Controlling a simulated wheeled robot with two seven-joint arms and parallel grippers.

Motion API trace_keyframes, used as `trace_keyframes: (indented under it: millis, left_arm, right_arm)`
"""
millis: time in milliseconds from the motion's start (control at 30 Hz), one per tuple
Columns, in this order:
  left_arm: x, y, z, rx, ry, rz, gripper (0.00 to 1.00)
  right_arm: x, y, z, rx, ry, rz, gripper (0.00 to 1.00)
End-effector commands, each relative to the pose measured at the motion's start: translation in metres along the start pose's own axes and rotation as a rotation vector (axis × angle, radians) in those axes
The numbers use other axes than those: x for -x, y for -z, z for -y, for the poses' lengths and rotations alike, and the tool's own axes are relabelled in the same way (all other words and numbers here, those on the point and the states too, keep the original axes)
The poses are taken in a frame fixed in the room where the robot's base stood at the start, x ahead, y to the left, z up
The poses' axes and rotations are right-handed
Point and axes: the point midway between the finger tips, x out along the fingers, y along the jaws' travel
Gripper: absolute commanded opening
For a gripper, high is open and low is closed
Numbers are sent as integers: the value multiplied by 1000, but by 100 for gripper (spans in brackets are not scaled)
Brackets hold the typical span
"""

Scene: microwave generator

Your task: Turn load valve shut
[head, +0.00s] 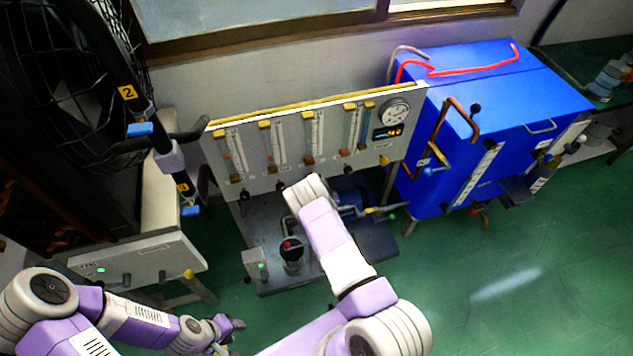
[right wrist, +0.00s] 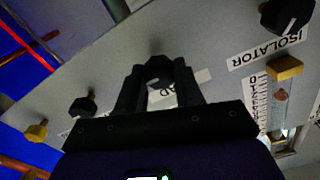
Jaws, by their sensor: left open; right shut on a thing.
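In the right wrist view, the load valve's black knob (right wrist: 158,68) sits on the grey panel. Its label (right wrist: 180,90) is partly covered, with only "AD" readable. My right gripper (right wrist: 158,82) is shut on this knob, one finger on each side. In the head view, my right arm reaches up to the lower edge of the panel (head: 233,190); its wrist hides the fingers and the held knob. My left gripper (head: 228,328) is open and empty, low at the left, well away from the panel.
In the right wrist view, another black knob (right wrist: 287,15) is by the "ISOLATOR" label, and a black knob (right wrist: 83,105) and yellow knob (right wrist: 36,130) are on the left. In the head view, a blue cabinet (head: 500,110) with pipes stands right of the panel. Green floor is clear at lower right.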

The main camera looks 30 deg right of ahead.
Motion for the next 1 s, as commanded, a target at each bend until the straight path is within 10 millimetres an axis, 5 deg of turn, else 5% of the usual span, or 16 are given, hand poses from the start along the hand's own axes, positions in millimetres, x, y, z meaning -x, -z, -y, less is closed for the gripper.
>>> trace_keyframes:
  millis: [200, 533, 1000]
  left_arm:
    - [0, 0, 0, 0, 0, 0, 43]
    - [2, 0, -1, 0, 0, 0, 43]
    - [17, -1, -6, 0, 0, 0, 43]
  right_arm:
    - [0, -1, 0, -2, 1, 1, 61]
    - [5, 0, 0, -1, -1, 2, 61]
    - [72, 0, 0, -1, -2, 3, 61]
